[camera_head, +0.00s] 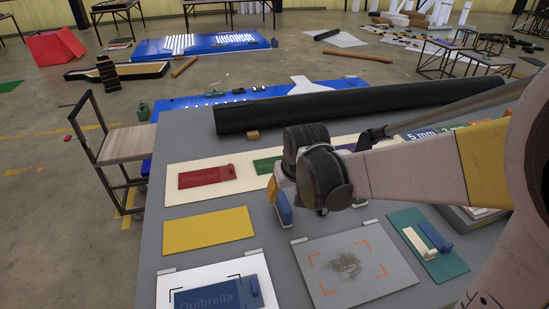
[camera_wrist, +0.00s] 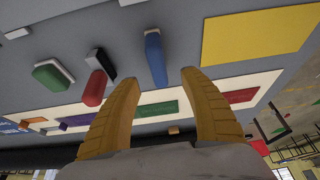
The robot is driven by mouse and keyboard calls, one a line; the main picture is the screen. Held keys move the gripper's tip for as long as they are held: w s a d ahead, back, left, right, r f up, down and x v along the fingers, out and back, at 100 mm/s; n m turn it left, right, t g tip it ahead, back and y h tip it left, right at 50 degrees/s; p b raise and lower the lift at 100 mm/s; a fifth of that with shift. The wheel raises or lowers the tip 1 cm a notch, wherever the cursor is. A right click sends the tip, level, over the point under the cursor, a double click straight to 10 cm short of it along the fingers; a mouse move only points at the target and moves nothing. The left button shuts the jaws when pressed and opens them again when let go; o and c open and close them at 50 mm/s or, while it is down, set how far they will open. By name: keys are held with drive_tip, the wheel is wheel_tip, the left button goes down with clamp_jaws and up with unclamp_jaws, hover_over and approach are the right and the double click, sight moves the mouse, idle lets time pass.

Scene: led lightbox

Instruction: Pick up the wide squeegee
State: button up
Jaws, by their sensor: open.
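My gripper (camera_wrist: 160,84) is open and empty, its two yellow fingers spread in the wrist view. In the head view its dark wrist is above the grey table, with the fingers mostly hidden. A blue-handled tool (camera_wrist: 155,58) lies just beyond the fingertips, between them in the picture but apart from them. To its left are a red tool (camera_wrist: 92,88) and a wider-looking green one (camera_wrist: 53,74) with a pale edge. In the head view a blue piece (camera_head: 284,209) shows beside the wrist. I cannot tell for certain which tool is the wide squeegee.
A yellow panel (camera_head: 208,231), a grey board with orange corner marks (camera_head: 310,252) and a teal board (camera_head: 448,268) with blue and cream pieces lie on the table (camera_head: 270,240). A black roll (camera_head: 330,108) lies along the back. A cart (camera_head: 125,145) stands at left.

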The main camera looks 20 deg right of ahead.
sight(284, 201)
drive_tip(key=b+x, duration=0.1)
drive_tip(key=x, duration=0.2)
drive_tip(key=b+x, duration=0.1)
drive_tip(key=x, duration=0.2)
drive_tip(key=shift+w+d, duration=0.1)
drive_tip(key=shift+d, duration=0.1)
drive_tip(key=b+x, duration=0.3)
drive_tip(key=x, duration=0.2)
drive_tip(key=shift+w+f, duration=0.15)
drive_tip(key=shift+w, duration=0.15)
drive_tip(key=shift+f, duration=0.15)
clamp_jaws()
